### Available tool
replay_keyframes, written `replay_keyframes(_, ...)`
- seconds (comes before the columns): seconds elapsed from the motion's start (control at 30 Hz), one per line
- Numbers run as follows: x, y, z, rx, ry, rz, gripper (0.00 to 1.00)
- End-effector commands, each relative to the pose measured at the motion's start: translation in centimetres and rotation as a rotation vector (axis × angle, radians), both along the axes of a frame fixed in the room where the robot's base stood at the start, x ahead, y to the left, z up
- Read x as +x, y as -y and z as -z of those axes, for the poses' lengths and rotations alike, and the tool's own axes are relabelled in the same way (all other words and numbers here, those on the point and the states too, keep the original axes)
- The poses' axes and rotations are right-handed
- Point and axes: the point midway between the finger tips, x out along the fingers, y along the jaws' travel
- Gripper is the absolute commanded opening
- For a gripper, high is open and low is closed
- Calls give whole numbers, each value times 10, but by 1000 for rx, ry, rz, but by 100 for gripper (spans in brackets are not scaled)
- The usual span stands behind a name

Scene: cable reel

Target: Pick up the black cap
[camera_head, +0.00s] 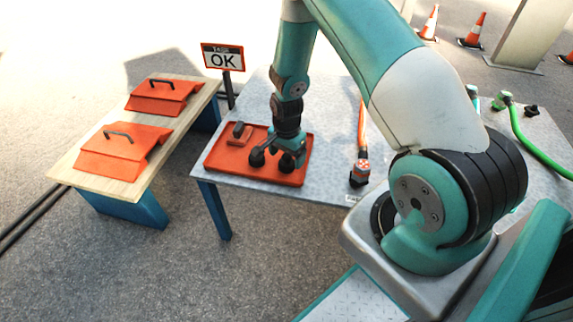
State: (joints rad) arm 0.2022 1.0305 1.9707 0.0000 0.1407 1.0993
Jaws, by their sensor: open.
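My gripper (279,160) points down over the right part of an orange tray (223,165) on the grey metal table. Its jaws are open. A dark rounded piece (257,158) shows at the jaws' left side. I cannot tell whether it is the black cap or part of my gripper. The space between my fingertips is partly hidden.
An orange cable ends in an orange and black connector (359,172) right of the tray. A green cable (530,147) runs at the far right. A wooden bench (62,176) at left holds two orange covers.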

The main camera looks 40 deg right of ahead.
Motion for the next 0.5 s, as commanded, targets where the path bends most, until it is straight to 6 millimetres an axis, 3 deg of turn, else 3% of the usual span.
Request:
replay_keyframes(0.13, 0, 0, 17, 0, 0, 0, 84)
replay_keyframes(0.37, 0, 0, 17, 0, 1, 0, 84)
replay_keyframes(0.5, 0, 0, 17, 0, 1, 0, 56)
